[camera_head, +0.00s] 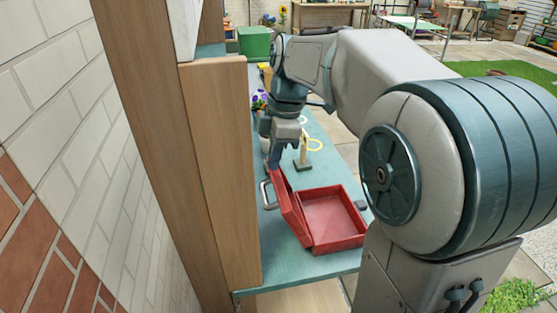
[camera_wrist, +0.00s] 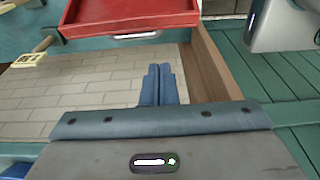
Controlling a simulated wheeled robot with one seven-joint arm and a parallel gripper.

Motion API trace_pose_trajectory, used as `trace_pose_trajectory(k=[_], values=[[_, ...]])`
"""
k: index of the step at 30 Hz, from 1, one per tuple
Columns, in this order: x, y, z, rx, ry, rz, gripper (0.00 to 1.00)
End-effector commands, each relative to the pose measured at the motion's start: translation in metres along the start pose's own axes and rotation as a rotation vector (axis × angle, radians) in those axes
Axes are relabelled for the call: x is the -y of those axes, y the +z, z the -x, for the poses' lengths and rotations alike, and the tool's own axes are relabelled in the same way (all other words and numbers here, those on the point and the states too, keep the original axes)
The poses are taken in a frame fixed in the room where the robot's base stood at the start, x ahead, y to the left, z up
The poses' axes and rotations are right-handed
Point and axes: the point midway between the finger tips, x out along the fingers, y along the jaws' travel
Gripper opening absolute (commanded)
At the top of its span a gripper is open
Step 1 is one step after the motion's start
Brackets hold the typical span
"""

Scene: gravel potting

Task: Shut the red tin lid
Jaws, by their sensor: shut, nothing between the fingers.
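The red tin (camera_head: 335,218) sits open on the blue-green table, its shallow inside empty. Its red lid (camera_head: 290,207) stands raised along the tin's left side, with a grey handle (camera_head: 264,194) beside it. My gripper (camera_head: 273,160) is shut and empty, pointing down at the far end of the raised lid. Whether it touches the lid is not clear. In the wrist view my shut blue fingers (camera_wrist: 158,85) show over pale brickwork. A red part of the tin (camera_wrist: 130,14) with a silvery strip lies beyond them; I cannot tell whether it is lid or body.
A small wooden stand (camera_head: 303,158) and a yellow ring (camera_head: 314,145) are beyond the tin. A purple-and-white object (camera_head: 259,100) and a green box (camera_head: 254,42) are farther back. A tall wooden panel (camera_head: 222,170) and brick wall close off the left. Bare table (camera_head: 285,268) lies in front of the tin.

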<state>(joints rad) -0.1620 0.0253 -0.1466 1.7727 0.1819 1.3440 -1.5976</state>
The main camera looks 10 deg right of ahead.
Motion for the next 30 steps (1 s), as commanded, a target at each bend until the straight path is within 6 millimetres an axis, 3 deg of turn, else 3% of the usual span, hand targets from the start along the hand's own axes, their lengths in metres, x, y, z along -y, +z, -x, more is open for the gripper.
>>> trace_pose_trajectory(k=[13, 21, 30], values=[[0.002, 0.000, -0.090, 0.001, -0.007, -0.001, 0.00], [0.001, 0.033, -0.078, 0.001, -0.001, -0.004, 0.00], [0.001, 0.039, -0.078, 0.002, -0.002, -0.002, 0.00]])
